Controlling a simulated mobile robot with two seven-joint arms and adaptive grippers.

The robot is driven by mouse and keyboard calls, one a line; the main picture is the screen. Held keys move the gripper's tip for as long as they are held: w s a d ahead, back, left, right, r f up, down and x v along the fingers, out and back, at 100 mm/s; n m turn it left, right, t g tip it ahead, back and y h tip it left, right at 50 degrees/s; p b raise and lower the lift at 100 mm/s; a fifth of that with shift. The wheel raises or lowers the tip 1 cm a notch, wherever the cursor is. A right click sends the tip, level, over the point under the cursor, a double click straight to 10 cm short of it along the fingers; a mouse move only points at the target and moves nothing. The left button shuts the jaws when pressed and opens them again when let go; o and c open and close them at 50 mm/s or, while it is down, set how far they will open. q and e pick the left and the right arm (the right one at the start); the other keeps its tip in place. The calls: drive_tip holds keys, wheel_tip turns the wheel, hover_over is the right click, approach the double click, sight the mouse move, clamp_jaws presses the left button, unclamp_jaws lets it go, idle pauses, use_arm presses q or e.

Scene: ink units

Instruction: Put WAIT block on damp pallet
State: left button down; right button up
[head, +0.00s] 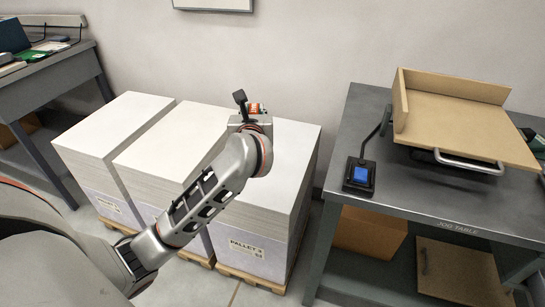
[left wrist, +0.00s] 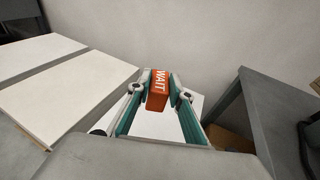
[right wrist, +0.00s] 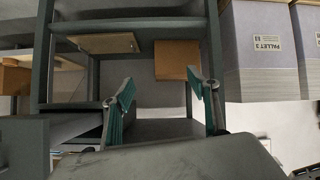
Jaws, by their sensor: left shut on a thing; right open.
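The orange-red WAIT block (left wrist: 158,90) is clamped between the fingertips of my left gripper (left wrist: 158,84). In the head view the block (head: 257,107) shows beside the gripper, over the rear of the right-hand paper stack (head: 292,150), labelled PALLET 3. The arm hides part of that stack; I cannot tell whether the block touches it. A middle stack (head: 165,150) and a left stack (head: 115,125) stand beside it. No visible mark tells me which pallet is damp. My right gripper (right wrist: 165,92) is open and empty in the right wrist view, facing the grey table's lower shelf.
Another grey table (head: 50,75) stands at the left. A wall closes the back.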

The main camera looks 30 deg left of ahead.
use_arm(q)
drive_tip(key=shift+w+a+f, duration=0.35)
drive_tip(key=shift+w+f, duration=0.15)
drive_tip(key=shift+f, duration=0.05)
drive_tip(key=shift+w+a+f+b, duration=0.1)
drive_tip(key=shift+f+b, duration=0.05)
drive_tip(key=shift+b, duration=0.15)
wheel_tip(320, 180, down, 14)
drive_tip(key=b, duration=0.4)
drive_tip(key=shift+b, duration=0.35)
wheel_tip(320, 180, down, 3)
drive_tip(key=shift+f+b, duration=0.1)
drive_tip(key=shift+b, duration=0.45)
wheel_tip(320, 180, down, 2)
drive_tip(key=shift+f+b, duration=0.1)
drive_tip(key=shift+b, duration=0.25)
drive_tip(key=shift+r, duration=0.2)
drive_tip(key=shift+f, duration=0.3)
drive_tip(key=c, duration=1.8)
unclamp_jaws()
drive_tip(key=shift+r, duration=0.1)
use_arm(e)
drive_tip(key=w+a+r+m+t+y, duration=0.1)
drive_tip(key=w+a+r, duration=0.1)
drive_tip(key=a, duration=0.3)
drive_tip(key=shift+a+r+m+y, duration=0.3)
drive_tip(key=shift+a, duration=0.1)
